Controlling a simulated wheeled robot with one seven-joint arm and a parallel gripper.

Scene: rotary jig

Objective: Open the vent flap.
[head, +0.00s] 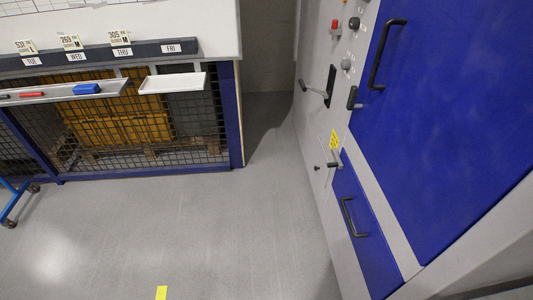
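A small blue panel (368,250) low on the grey machine is the likely vent flap. No readable label confirms it. It looks shut, flush with the machine's front. It carries a black bar handle (349,217). A small lever (336,164) sits at its top edge, under a yellow warning label (334,140). My gripper is not in view.
A large blue door (450,100) with a black handle (385,54) is above the panel. A black crank (318,92) and a red button (336,25) are on the machine's front. A caged bench (150,120) stands at left. Grey floor (220,230) between is clear.

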